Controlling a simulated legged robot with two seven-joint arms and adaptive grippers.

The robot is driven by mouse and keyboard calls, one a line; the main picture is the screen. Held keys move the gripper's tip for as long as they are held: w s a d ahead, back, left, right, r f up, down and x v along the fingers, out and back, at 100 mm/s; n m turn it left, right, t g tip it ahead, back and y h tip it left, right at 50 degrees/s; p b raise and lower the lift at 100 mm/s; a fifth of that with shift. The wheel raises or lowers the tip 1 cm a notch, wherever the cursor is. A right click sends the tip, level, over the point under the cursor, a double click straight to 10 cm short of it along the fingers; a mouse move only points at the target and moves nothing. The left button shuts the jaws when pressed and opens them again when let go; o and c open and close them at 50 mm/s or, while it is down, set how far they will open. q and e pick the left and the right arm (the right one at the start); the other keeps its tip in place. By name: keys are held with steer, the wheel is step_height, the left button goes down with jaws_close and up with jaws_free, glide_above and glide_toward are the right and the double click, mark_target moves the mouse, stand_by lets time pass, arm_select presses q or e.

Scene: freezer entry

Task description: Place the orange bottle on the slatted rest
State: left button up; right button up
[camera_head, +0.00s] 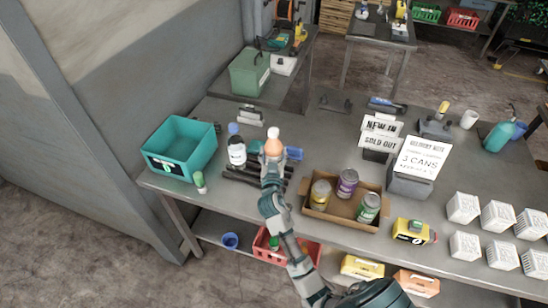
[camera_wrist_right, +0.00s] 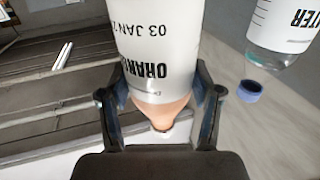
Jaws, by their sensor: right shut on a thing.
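The orange bottle (camera_head: 273,142) has a peach-orange top. In the right wrist view its white label reads "ORANGE" upside down (camera_wrist_right: 155,50). My right gripper (camera_head: 271,163) is shut on the bottle; its two fingers (camera_wrist_right: 160,95) lie on either side of the neck end. The slatted rest (camera_head: 240,177), dark parallel bars, lies on the table by the gripper, partly hidden by the bottles and arm. Its slats fill the left of the wrist view (camera_wrist_right: 45,130). I cannot tell whether the bottle touches the rest. My left gripper is out of view.
A water bottle with a blue cap (camera_head: 236,152) stands close left of the orange bottle. A teal bin (camera_head: 190,133) and a small green-capped bottle (camera_head: 200,182) are further left. A cardboard tray of cans (camera_head: 328,216) is right of my arm.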

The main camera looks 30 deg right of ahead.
steer(key=shift+a+f, duration=0.35)
steer(key=shift+f, duration=0.45)
steer(key=shift+s+d+f, duration=0.1)
steer(key=shift+d, duration=0.45)
steer(key=o, duration=1.5)
steer(key=shift+d+f, duration=0.2)
steer(key=shift+d, duration=0.05)
steer(key=shift+o, duration=0.8)
steer(key=shift+d, duration=0.15)
steer(key=shift+s+a+r, duration=0.1)
steer(key=shift+a+r, duration=0.05)
steer(key=shift+a, duration=0.55)
arm_select(q)
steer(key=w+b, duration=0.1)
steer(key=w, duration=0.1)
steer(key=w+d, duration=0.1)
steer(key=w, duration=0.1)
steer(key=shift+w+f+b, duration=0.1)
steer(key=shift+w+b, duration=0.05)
steer(key=shift+b, duration=0.2)
arm_select(e)
steer(key=v, duration=1.1)
steer(key=shift+s+a, duration=0.2)
steer(key=shift+s, duration=0.1)
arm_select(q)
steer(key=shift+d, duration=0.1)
arm_select(e)
steer(key=shift+d, duration=0.2)
